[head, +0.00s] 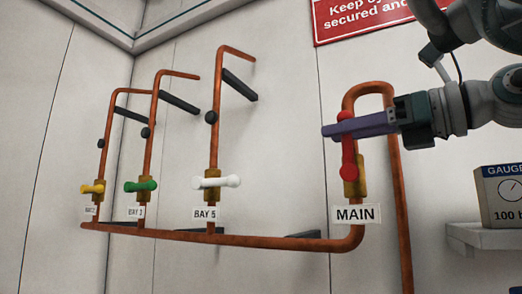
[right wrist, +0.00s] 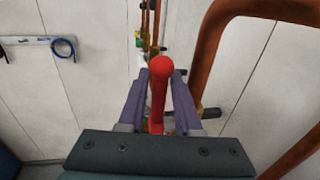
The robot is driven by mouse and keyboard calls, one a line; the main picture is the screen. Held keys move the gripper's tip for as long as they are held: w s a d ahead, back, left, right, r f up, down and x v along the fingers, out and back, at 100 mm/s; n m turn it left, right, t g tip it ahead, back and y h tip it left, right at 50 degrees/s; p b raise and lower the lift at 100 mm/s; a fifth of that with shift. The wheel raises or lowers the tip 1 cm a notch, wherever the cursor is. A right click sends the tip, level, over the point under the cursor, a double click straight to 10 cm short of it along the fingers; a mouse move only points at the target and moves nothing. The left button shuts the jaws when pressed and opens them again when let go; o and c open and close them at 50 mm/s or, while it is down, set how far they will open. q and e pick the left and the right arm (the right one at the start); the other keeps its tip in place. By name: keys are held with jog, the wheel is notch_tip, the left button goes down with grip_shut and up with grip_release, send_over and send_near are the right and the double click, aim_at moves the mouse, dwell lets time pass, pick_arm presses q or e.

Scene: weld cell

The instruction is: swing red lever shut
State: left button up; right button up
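The red lever (head: 348,157) sits on the brass valve of the copper pipe labelled MAIN and stands roughly upright, along the pipe. My right gripper (head: 329,131) reaches in from the right at its upper part. In the right wrist view the red lever (right wrist: 160,90) stands between the two purple fingers of my right gripper (right wrist: 161,88). The fingers look open, with a narrow gap on each side of the lever. In the head view the fingers hide a piece of the lever below its knob. My left gripper is not in view.
The copper pipe's bend (head: 368,88) rises just above and behind the fingers. Valves with white (head: 215,182), green (head: 140,185) and yellow (head: 92,188) handles stand to the left. A gauge box (head: 500,195) sits on a shelf at right.

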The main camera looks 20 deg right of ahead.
jog(key=shift+c, duration=0.2)
grip_shut()
dwell(1.1)
